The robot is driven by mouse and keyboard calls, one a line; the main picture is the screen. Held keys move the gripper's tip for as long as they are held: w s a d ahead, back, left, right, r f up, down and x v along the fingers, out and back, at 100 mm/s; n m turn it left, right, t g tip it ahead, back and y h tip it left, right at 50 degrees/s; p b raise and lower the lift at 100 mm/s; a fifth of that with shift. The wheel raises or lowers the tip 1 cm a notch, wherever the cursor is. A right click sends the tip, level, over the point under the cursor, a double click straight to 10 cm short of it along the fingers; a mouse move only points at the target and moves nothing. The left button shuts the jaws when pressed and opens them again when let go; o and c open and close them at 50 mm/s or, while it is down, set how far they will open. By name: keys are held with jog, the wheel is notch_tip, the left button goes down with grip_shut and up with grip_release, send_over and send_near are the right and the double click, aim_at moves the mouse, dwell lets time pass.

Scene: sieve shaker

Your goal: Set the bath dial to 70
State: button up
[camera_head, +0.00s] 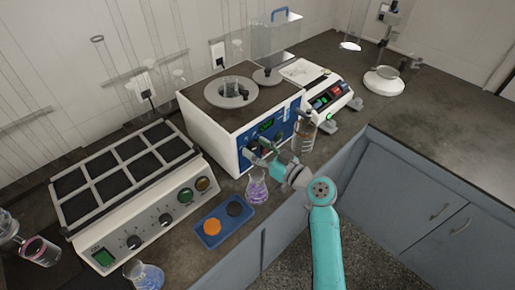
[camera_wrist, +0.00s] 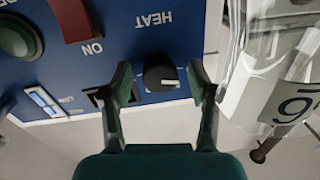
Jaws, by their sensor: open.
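The bath (camera_head: 215,125) is a white box with a blue front panel and a round opening on top, in the middle of the head view. Its black dial (camera_wrist: 160,76) shows in the wrist view beside the upside-down word HEAT. A white mark on the dial points to the right in that picture. I can read no scale numbers around it. My gripper (camera_wrist: 160,75) is open, with one finger on each side of the dial and gaps between. In the head view my gripper (camera_head: 262,151) is at the panel, and the dial is hidden there.
A clear glass vessel (camera_wrist: 265,55) stands close to the right finger. A red switch (camera_wrist: 72,18) and a green button (camera_wrist: 18,38) are on the panel. A purple flask (camera_head: 257,188) and a blue tray (camera_head: 225,222) stand below the arm. A multi-plate heater (camera_head: 160,205) is at left.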

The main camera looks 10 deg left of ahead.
jog(key=c, duration=1.1)
jog(key=shift+c, duration=0.2)
jog(key=shift+m, duration=0.3)
jog(key=m, duration=0.4)
jog(key=shift+s+m, duration=0.1)
jog(key=shift+m, duration=0.3)
jog(key=m, duration=0.4)
jog(key=shift+a+m+t, duration=0.1)
jog(key=shift+m+t, duration=0.2)
jog(key=m, duration=0.4)
jog(key=shift+m, duration=0.4)
jog(key=m+t, duration=0.1)
jog(key=m, duration=0.3)
jog(key=shift+m, duration=0.6)
